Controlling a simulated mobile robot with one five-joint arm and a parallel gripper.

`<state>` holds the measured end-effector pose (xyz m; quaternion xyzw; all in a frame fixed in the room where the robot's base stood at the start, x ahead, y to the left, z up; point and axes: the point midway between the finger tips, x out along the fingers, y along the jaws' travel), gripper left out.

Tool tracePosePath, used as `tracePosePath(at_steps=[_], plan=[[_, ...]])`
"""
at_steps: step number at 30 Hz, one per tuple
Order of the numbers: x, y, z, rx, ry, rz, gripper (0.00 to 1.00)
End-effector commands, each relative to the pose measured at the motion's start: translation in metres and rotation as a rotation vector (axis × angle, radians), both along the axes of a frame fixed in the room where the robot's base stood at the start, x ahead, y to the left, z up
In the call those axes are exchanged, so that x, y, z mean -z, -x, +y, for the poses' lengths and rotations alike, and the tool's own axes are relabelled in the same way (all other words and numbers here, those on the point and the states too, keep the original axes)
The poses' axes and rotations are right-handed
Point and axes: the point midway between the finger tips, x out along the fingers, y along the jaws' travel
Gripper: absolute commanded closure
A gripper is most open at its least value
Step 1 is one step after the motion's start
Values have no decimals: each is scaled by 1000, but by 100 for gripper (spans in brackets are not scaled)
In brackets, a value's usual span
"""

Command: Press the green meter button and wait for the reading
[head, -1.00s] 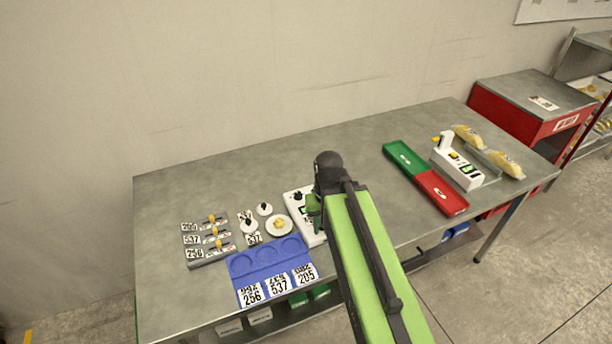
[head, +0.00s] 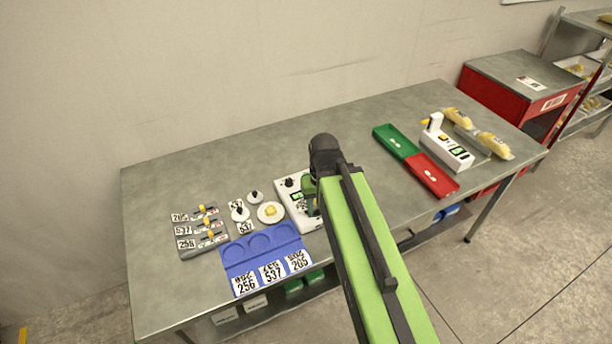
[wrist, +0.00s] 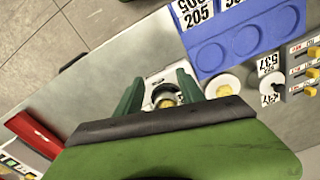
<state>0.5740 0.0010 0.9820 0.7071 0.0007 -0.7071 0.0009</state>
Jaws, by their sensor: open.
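The white meter box (head: 283,191) stands on the grey table beside the blue tray. A black knob and a small green display show on its top in the head view. My gripper (head: 309,192) is over the right part of the meter, and my arm hides much of that side. In the wrist view my gripper (wrist: 158,82) is open, its two green fingers apart with nothing held. The white meter (wrist: 155,76) shows between and beyond the fingers, with a dark round part and a yellow part. I cannot make out the green button; contact is unclear.
A blue tray (head: 262,256) with round recesses and number cards lies left of the meter. A white dish (head: 270,213), small knobbed weights and a tag rack (head: 203,240) are nearby. Green (head: 393,140) and red (head: 433,176) bins and another white device (head: 445,152) stand right.

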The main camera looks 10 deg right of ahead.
Motion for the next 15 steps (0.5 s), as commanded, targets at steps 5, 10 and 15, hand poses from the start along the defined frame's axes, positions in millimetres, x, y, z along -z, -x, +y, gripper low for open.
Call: tracePosePath(at_steps=[5, 10, 15], plan=[[0, 0, 0, 0, 0, 0, 79], [0, 0, 0, 0, 0, 0, 100], [0, 0, 0, 0, 0, 0, 100]])
